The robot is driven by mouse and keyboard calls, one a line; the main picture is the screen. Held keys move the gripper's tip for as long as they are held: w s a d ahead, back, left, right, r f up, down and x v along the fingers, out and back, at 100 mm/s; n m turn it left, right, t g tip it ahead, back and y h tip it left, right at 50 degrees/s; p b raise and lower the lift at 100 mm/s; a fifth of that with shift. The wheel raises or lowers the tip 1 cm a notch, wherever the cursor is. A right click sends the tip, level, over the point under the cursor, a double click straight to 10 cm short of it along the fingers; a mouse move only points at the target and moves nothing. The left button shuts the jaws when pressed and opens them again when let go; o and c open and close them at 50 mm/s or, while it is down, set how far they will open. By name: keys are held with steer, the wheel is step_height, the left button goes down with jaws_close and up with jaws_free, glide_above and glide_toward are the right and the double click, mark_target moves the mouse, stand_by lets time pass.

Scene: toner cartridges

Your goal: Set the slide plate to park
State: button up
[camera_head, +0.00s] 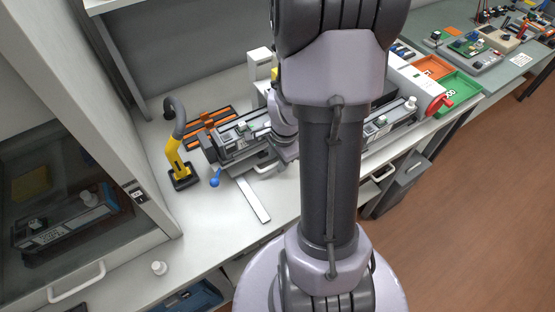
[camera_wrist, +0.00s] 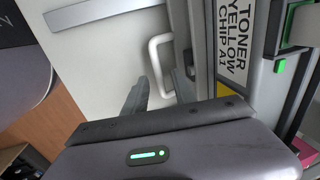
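A white looped handle (camera_wrist: 157,65) shows in the wrist view beside a grey fixture with a label reading "TONER YELLOW CHIP A1" (camera_wrist: 234,45). The same handle (camera_head: 266,168) shows at the front of the toner fixture (camera_head: 240,133) in the head view. I cannot tell for sure which part is the slide plate, or its setting. My gripper (camera_wrist: 142,98) is close to the handle; one dark finger shows just left of the handle's near end. My arm hides part of the fixture in the head view.
A flat pale strip (camera_head: 253,199) lies on the white bench in front of the fixture. A yellow hooked tool (camera_head: 177,157) stands at left, a blue knob (camera_head: 215,178) beside the fixture. Green (camera_head: 456,90) and orange trays are at right. A white cap (camera_head: 159,268) sits front left.

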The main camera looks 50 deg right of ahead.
steer(key=shift+c, duration=0.4)
jaws_close()
stand_by(0.9)
